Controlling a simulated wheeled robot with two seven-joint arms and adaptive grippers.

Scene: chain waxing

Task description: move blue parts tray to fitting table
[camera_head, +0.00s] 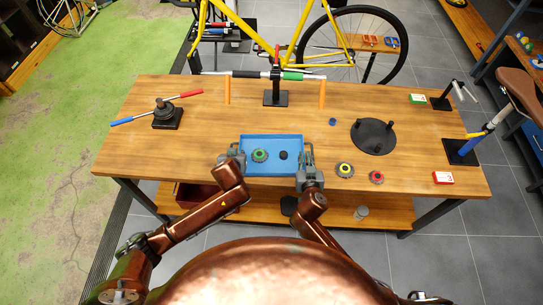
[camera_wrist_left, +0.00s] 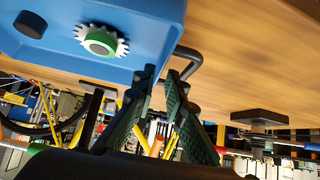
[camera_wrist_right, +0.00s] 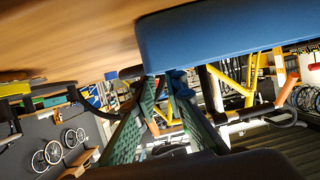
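The blue parts tray (camera_head: 271,137) sits at the front edge of the wooden table (camera_head: 220,105); I cannot tell whether it is lifted slightly. It holds a toothed part with a green ring (camera_head: 260,155) and a small black round part (camera_head: 284,155). My left gripper (camera_head: 232,155) is at the tray's left end; its fingers (camera_wrist_left: 161,72) close in around a dark handle (camera_wrist_left: 192,57). My right gripper (camera_head: 306,157) is at the right end; its fingertips (camera_wrist_right: 160,78) are close together beside the tray wall (camera_wrist_right: 220,35), apparently on the other handle. The grip points are partly hidden.
To the tray's right are a yellow-ringed part (camera_head: 344,170), a red part (camera_head: 376,177) and a black round stand (camera_head: 372,136). A clamp stand (camera_head: 274,97) is behind, a stand with red and blue handles (camera_head: 166,116) at left. Tabletop left of the tray is fairly clear.

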